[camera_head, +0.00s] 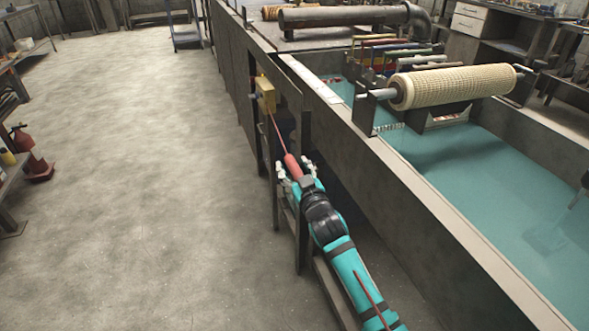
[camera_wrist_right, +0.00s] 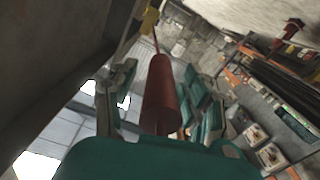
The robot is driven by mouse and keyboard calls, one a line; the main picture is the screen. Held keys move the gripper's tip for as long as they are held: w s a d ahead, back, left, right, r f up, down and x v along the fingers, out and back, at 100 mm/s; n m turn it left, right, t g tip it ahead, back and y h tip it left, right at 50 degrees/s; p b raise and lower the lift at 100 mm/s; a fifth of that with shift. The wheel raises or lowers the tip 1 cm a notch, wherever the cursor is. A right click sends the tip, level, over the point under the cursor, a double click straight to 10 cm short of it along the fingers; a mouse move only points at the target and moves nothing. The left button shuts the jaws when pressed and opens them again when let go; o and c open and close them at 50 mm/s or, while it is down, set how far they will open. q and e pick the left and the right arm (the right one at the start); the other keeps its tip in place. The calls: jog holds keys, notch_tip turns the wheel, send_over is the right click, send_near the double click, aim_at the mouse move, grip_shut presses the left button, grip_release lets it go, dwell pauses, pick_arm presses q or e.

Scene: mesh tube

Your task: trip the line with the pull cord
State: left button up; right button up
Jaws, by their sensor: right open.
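A red pull-cord handle (camera_head: 292,164) hangs on a thin red cord (camera_head: 278,132) below a yellow switch box (camera_head: 265,93) on the side of the line. My right gripper (camera_head: 295,169) is open, with its fingers on either side of the handle. In the right wrist view the red handle (camera_wrist_right: 162,95) stands between the spread fingers of the gripper (camera_wrist_right: 158,90), and the cord runs up to the yellow box (camera_wrist_right: 150,20). I cannot tell whether a finger touches the handle. My left gripper is not in view.
A tank of teal liquid (camera_head: 480,190) with a mesh roller (camera_head: 455,86) over it lies right of the arm. Posts and a rail (camera_head: 299,235) stand close beside the gripper. A red fire extinguisher (camera_head: 24,142) is far left. The floor (camera_head: 140,200) is clear.

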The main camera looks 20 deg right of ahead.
grip_shut()
dwell(0.3)
jog(key=a, duration=0.5)
jog(key=shift+s, duration=0.1)
grip_release()
jog(key=s, duration=1.2)
jog(key=shift+d, duration=0.2)
jog(key=shift+f, duration=0.1)
